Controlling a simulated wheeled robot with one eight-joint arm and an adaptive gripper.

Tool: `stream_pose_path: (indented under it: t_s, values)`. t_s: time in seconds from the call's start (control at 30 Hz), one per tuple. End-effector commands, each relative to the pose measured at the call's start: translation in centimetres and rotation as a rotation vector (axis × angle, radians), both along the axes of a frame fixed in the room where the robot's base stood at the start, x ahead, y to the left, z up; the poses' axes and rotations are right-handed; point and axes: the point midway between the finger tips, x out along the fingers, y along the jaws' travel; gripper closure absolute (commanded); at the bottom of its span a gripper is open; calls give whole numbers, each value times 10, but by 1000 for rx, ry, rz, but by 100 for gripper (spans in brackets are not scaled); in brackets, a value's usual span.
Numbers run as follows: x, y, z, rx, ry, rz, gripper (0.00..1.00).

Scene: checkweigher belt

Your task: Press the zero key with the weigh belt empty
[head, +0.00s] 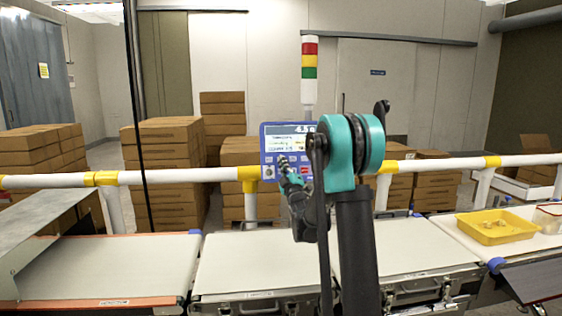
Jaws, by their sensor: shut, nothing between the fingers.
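The blue control panel (270,130) stands behind the belts, with a lit display (288,141) on top and keys below. The display's digits are partly hidden by my arm, and I cannot read the key labels. My gripper (284,163) is shut and empty, its tips over the panel's key area in this view. I cannot tell whether it touches a key. The middle belt section (250,262) is bare where it shows. The belt section (405,250) right of it also looks bare, though my arm hides part of the belts.
A white rail with yellow joints (180,177) runs behind the belts. A yellow tray (497,226) with small items sits on the right belt, beside a clear container (548,218). A signal tower (309,70) rises above the panel. Cartons (165,160) are stacked behind.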

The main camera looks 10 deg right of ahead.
Motion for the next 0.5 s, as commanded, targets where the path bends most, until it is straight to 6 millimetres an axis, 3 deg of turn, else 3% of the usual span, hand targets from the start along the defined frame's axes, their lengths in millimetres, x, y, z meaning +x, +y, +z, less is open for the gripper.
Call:
stream_pose_path:
  t_s: [0.5]
  values:
    - [6, 0, -2, 0, 0, 0, 100]
